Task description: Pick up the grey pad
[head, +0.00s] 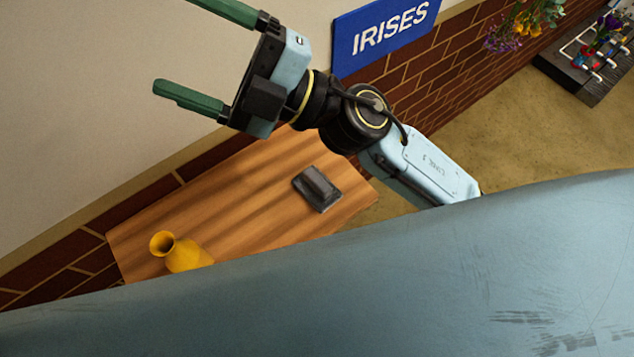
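The grey pad (308,199) lies on the wooden table (235,205). It is a dark grey slab with a raised block on top, near the table's right end. My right gripper (172,43), on the arm coming in from the right, appears above and to the left of the pad in the head view. Its two green fingers are spread wide with nothing between them. The tip of the upper finger is cut off by the top edge. My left gripper is not in view.
A yellow vase (186,256) stands at the table's near left, partly hidden by a large blue-grey surface across the bottom. A blue IRISES sign (385,34) hangs on the wall. A dark stand (578,75) with flowers is at upper right. The table between vase and pad is clear.

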